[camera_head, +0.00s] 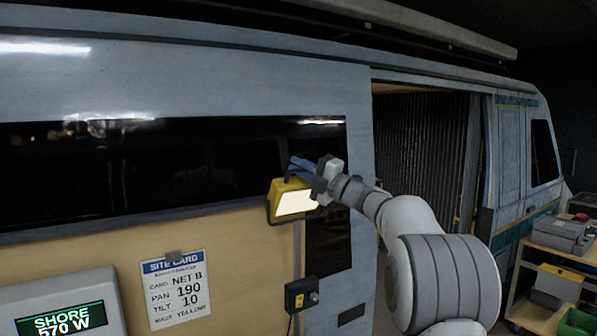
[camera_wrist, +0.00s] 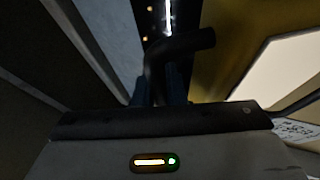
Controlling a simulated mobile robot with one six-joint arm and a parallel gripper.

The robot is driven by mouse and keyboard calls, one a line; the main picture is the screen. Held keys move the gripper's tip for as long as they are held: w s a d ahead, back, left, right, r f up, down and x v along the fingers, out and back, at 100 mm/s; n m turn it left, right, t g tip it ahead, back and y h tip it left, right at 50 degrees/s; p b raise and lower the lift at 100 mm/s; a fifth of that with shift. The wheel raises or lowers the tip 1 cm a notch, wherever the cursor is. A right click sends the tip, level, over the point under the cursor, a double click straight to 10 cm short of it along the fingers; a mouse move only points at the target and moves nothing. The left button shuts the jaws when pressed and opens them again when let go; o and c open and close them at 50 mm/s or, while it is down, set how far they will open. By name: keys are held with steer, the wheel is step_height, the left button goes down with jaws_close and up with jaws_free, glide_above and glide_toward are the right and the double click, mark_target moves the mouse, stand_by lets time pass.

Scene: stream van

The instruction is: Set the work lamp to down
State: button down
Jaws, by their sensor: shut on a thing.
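The work lamp (camera_head: 272,204) is a yellow box with a lit, pale face, beside the dark panel on the van's side. Its face is turned toward the viewer and looks tilted somewhat downward. My gripper (camera_head: 298,166) is at the lamp's top right, with its bluish fingers over the top edge. In the wrist view, the lamp's yellow housing (camera_wrist: 232,55) and bright face are at the right. A black bent handle (camera_wrist: 190,42) runs down between my fingers (camera_wrist: 160,92), and they are shut on it. The handle's lower end is hidden by the gripper body.
A site card (camera_head: 176,290) and a grey display (camera_head: 68,305) reading "SHORE 570 W" are at lower left. A small black-and-yellow switch box (camera_head: 301,294) is below the lamp. The van doorway (camera_head: 420,150) is open. Shelves with cases (camera_head: 560,236) stand at right.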

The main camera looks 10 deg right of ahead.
steer(key=b, duration=0.2)
steer(key=f+y+b, duration=0.1)
steer(key=b, duration=0.1)
steer(key=shift+s+d+f+n, duration=0.15)
steer(key=shift+s+f+n, duration=0.05)
steer(key=shift+s+n, duration=0.2)
steer(key=n+y+b, duration=0.1)
steer(key=b, duration=0.3)
steer(key=s+f+n+y+b, duration=0.1)
steer(key=y+b, duration=0.1)
steer(key=b, duration=0.3)
steer(key=s+d+n+y+b, duration=0.1)
steer(key=n+y+b, duration=0.1)
steer(key=b, duration=0.2)
steer(key=shift+s+f, duration=0.2)
steer(key=shift+n+b, duration=0.3)
steer(key=shift+b, duration=0.15)
steer(key=c, duration=1.8)
jaws_free()
steer(key=shift+o, duration=0.2)
steer(key=shift+d, duration=0.1)
